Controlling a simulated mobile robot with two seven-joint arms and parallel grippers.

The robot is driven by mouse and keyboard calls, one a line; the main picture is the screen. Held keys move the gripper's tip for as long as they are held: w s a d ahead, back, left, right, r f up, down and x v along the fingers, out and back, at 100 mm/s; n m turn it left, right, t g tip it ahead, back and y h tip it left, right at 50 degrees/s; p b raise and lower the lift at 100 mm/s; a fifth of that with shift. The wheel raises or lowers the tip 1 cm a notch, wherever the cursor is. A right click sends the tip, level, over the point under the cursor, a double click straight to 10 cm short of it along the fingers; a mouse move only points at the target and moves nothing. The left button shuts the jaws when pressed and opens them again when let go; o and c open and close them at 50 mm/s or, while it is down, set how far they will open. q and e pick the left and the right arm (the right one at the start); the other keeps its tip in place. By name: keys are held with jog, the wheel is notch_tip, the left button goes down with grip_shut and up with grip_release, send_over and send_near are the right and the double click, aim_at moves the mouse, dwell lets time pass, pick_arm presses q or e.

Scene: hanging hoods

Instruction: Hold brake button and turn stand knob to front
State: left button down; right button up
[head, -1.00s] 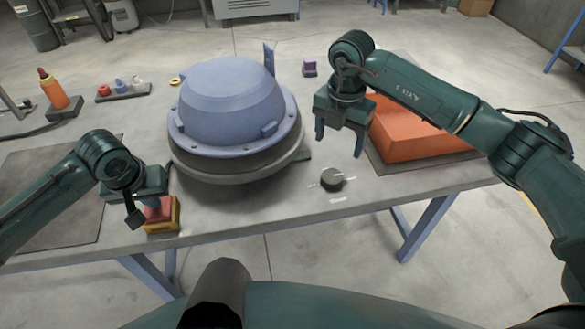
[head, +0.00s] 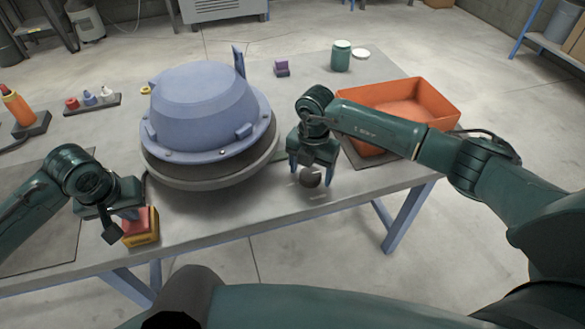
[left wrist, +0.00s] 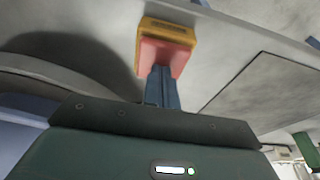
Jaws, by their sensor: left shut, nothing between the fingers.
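The brake button, a red block top (head: 136,219) on a yellow box (head: 143,236), sits at the table's front edge on the left. My left gripper (head: 127,213) is shut with its fingertips at the red top; in the left wrist view the closed fingers (left wrist: 162,82) appear to touch the red button (left wrist: 160,56). The dark round knob (head: 311,178) is near the front edge, right of the blue hood on its stand. My right gripper (head: 314,176) points down above it, with its fingers apart on either side. Contact with the knob is not visible.
The blue domed hood (head: 198,108) on its round grey stand (head: 210,178) fills the table's middle. An orange bin (head: 440,100) stands right behind my right arm. A green jar (head: 341,56) and a purple block (head: 282,68) are at the back.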

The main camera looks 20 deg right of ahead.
pick_arm(q)
jog(key=shift+s+f, duration=0.2)
jog(key=shift+f, duration=0.1)
pick_arm(e)
jog(key=c, duration=0.9)
jog(key=shift+c, duration=0.2)
jog(key=shift+n, duration=0.4)
jog(key=n, duration=0.8)
jog(key=shift+n, duration=0.3)
jog(key=n, duration=0.4)
jog(key=shift+n, duration=2.1)
